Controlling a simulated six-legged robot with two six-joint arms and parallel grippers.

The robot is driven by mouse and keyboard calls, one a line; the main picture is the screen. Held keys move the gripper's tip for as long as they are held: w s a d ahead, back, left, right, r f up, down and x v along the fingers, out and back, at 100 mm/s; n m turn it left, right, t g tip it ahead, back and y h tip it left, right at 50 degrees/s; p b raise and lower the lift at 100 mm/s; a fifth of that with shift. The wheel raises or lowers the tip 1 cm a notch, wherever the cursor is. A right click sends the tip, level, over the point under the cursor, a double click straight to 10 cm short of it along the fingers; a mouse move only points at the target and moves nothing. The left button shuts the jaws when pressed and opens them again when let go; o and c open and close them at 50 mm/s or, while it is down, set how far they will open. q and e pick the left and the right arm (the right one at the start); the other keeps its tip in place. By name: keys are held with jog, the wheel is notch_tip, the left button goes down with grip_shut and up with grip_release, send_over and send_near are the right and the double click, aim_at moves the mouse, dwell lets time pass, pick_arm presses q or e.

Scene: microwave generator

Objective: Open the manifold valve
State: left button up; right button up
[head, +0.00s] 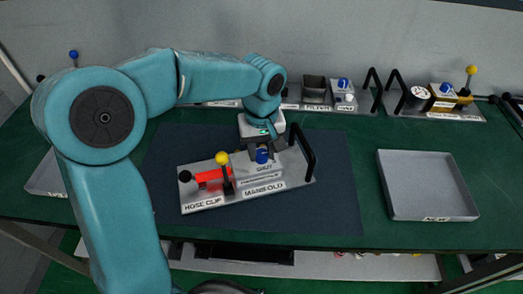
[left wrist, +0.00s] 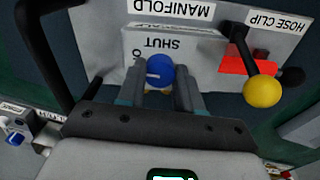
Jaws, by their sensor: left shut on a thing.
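The manifold (head: 245,202) is a grey plate with a black handle, lying slightly turned on the dark mat. Its valve is a small blue knob (head: 262,156) beside a SHUT label; the knob also shows in the left wrist view (left wrist: 160,71). My left gripper (head: 260,150) comes down over the knob from behind. In the left wrist view its two fingers (left wrist: 160,85) stand on either side of the knob and are shut on it. The hose clip, with a red block (head: 208,178) and a yellow-ball lever (head: 222,159), is left of the valve. My right gripper is not in view.
The dark mat (head: 335,205) is bare right of the manifold. An empty grey tray (head: 425,185) stands at the right. Labelled modules with black handles (head: 372,90) and another yellow-ball lever (head: 471,71) line the back edge. The black manifold handle (head: 305,150) rises close to my left gripper.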

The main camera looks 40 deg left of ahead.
aim_at(261, 154)
pick_arm(q)
jog(key=shift+n, duration=0.7)
jog(key=o, duration=1)
jog(key=shift+o, duration=0.2)
notch_tip(261, 154, up, 16)
jog(key=p, duration=0.1)
jog(key=shift+r, duration=0.2)
